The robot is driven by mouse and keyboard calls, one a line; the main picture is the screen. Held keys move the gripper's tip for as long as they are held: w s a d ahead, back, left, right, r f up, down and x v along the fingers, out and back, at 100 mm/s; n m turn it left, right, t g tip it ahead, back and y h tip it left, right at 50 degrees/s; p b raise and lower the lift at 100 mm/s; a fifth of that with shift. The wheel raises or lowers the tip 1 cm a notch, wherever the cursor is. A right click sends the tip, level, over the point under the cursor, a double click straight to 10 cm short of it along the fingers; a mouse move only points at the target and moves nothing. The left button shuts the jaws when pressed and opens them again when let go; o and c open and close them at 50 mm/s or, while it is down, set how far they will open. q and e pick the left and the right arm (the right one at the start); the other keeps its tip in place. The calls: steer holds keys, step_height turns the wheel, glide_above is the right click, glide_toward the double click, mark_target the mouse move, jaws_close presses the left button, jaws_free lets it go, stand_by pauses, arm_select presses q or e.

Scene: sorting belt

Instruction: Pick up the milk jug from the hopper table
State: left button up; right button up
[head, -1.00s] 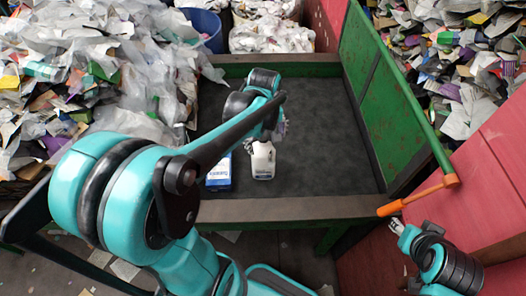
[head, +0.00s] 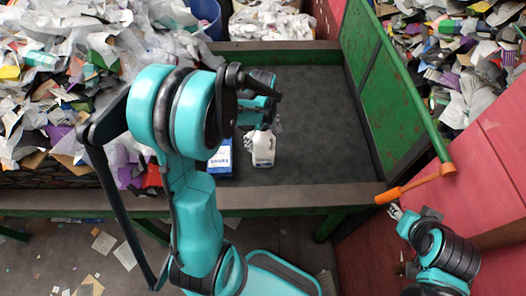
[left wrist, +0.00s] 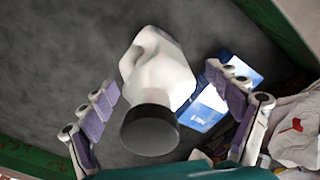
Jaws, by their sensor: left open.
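The milk jug (head: 263,151) is white and stands on the dark hopper table (head: 320,130), near its front edge. In the left wrist view the jug (left wrist: 158,72) shows its moulded handle and a dark round cap facing the camera. My left gripper (head: 264,132) is over the jug. In the left wrist view its purple-padded fingers (left wrist: 160,88) are spread wide, one on each side of the jug, with gaps between. My right gripper (head: 395,212) is at the lower right, by an orange handle; its fingers are too small to read.
A blue and white box (head: 221,160) stands just left of the jug, and close to one finger in the wrist view. The green side wall (head: 385,90) bounds the table on the right. Waste heaps lie left and right. The table's right part is clear.

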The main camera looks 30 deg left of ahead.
arm_select(q)
steer(key=c, duration=1.2)
steer(key=shift+r, duration=0.1)
